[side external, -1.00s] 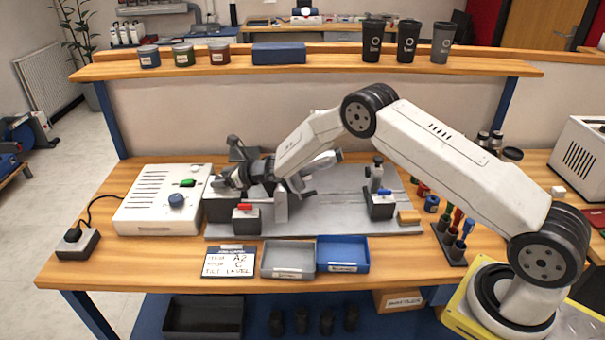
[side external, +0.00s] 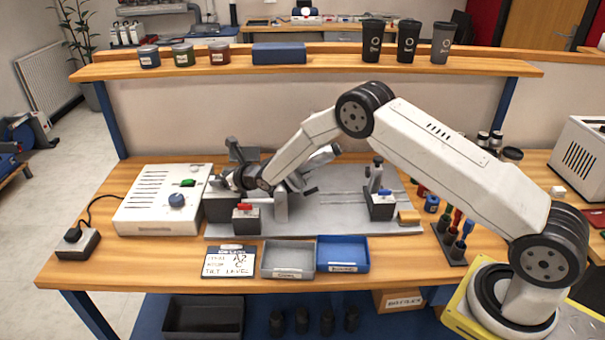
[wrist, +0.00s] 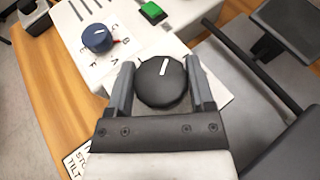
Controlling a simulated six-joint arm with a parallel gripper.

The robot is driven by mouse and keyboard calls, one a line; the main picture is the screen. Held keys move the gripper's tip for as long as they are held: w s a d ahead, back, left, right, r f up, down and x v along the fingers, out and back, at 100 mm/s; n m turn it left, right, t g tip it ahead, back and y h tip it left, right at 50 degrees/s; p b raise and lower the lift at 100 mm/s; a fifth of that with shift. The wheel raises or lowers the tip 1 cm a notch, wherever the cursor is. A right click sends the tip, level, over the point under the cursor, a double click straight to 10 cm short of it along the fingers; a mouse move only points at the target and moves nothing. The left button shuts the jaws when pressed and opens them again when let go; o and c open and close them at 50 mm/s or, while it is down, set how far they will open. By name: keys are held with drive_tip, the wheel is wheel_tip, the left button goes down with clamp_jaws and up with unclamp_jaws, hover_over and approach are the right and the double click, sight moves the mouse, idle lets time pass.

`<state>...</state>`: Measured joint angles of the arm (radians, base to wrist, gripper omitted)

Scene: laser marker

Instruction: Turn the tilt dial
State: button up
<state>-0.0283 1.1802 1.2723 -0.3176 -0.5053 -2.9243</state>
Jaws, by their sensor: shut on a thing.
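In the wrist view a round black dial (wrist: 162,82) with a white pointer line sits between the two grey fingers of my gripper (wrist: 162,66). The fingers are shut on its sides. The pointer line leans slightly right of straight up in that view. In the side view my gripper (side external: 218,181) is low at the left end of the grey fixture plate (side external: 335,205), and the black dial cannot be made out there. A written card (side external: 229,262) lies in front; its last line seems to read "TILT LEVEL".
A white control box (side external: 150,215) with a blue dial (side external: 177,200) and a green switch (side external: 188,183) stands left of my gripper. A red-topped block (side external: 246,218) is close by. A grey tray (side external: 288,261) and a blue tray (side external: 343,255) sit in front.

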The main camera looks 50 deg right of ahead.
drive_tip(key=shift+w+r, duration=0.1)
drive_tip(key=shift+r, duration=0.05)
drive_tip(key=o, duration=1.2)
drive_tip(key=shift+s, duration=0.25)
drive_tip(key=shift+s+d, duration=0.1)
drive_tip(key=shift+s, duration=0.1)
drive_tip(key=shift+v, duration=3.5)
drive_tip(key=shift+w+r, duration=0.1)
drive_tip(key=shift+r, duration=0.05)
